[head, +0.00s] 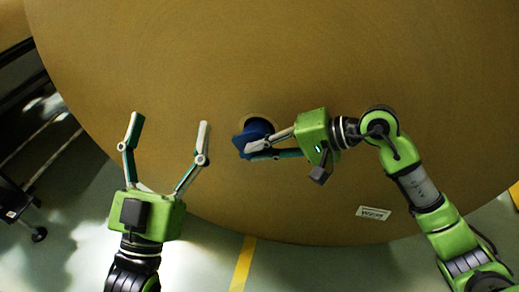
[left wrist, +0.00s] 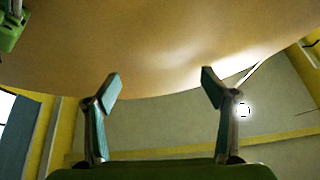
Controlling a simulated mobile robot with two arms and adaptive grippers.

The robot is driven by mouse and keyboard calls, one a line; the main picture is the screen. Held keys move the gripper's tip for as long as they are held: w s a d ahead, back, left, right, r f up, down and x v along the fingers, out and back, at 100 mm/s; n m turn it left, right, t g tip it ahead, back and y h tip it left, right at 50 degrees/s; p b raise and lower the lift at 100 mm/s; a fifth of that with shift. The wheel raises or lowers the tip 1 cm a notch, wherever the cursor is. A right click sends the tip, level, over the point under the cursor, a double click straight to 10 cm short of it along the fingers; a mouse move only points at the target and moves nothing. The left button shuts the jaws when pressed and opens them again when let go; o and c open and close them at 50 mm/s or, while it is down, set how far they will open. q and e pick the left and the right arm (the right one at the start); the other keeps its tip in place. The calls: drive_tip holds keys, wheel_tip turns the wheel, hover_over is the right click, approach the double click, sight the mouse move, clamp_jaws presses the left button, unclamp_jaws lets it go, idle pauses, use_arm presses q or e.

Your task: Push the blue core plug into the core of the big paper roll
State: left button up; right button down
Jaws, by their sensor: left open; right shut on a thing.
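The big paper roll (head: 300,50) fills most of the head view, its brown flat end facing me. Its core (head: 262,122) shows as a small round opening near the middle of the head view, partly covered by the blue core plug (head: 250,135). My right gripper (head: 256,148) is shut on the plug and holds it at the core opening. I cannot tell how deep the plug sits. My left gripper (head: 166,120) is open and empty, left of the core in front of the roll. Its spread fingers also show in the left wrist view (left wrist: 161,85), below the roll's brown surface (left wrist: 160,50).
A white label (head: 373,213) is on the roll's lower right. A dark wheeled frame (head: 25,195) stands at the left. A yellow line (head: 242,265) marks the grey-green floor below the roll. The roll's face around my left gripper is clear.

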use_arm(q)
drive_tip(key=shift+s+r, duration=0.1)
drive_tip(key=shift+r, duration=0.05)
use_arm(e)
drive_tip(key=shift+w, duration=0.1)
drive_tip(key=shift+w+d+b, duration=0.15)
drive_tip(key=shift+w+b, duration=0.25)
use_arm(q)
drive_tip(key=s+r+t+h, duration=0.1)
drive_tip(key=s+r+t, duration=0.2)
drive_tip(key=s+r, duration=0.1)
drive_tip(key=shift+s+a+r+t+h+b, duration=0.3)
drive_tip(key=shift+r+t, duration=0.1)
drive_tip(key=shift+r, duration=0.1)
use_arm(e)
drive_tip(key=shift+w+d, duration=0.15)
drive_tip(key=shift+w, duration=0.3)
idle(0.7)
